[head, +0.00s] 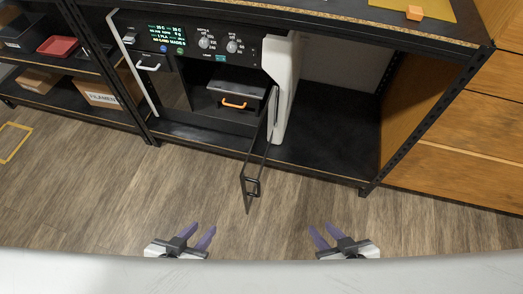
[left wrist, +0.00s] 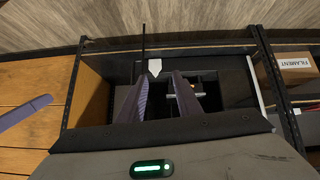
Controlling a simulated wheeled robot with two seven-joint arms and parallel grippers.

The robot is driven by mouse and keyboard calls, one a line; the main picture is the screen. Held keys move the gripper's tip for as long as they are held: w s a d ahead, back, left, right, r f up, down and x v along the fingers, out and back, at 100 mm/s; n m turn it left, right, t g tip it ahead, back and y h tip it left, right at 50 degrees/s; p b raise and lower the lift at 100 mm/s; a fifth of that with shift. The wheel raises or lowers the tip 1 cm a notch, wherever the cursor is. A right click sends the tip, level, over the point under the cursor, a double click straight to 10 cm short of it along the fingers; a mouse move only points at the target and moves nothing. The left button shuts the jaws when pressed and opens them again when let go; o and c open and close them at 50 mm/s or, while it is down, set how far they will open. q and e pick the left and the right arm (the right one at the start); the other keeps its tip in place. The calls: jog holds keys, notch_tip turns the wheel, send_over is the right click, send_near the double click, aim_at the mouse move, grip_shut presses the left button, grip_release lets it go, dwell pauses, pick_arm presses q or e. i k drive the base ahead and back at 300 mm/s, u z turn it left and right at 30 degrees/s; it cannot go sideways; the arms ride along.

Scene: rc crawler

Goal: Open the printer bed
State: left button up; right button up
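The printer (head: 200,60) stands on the black rack's shelf, with a lit display and knobs on its top panel. Its dark front door (head: 250,182) is swung open toward me, its handle facing the floor side. My right gripper (head: 322,231) is open and empty, to the right. Neither touches anything.
The rack shelf (head: 325,130) right of the printer is bare. A rack post (head: 425,120) and wooden drawers (head: 455,155) stand further right. At left, a shelf holds a red tray (head: 58,46) and a filament box (head: 100,95). The open door juts over the floor.

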aim_at(244, 87)
jog(key=u, duration=1.65)
jog(key=i, duration=2.6)
jog(key=z, duration=2.8)
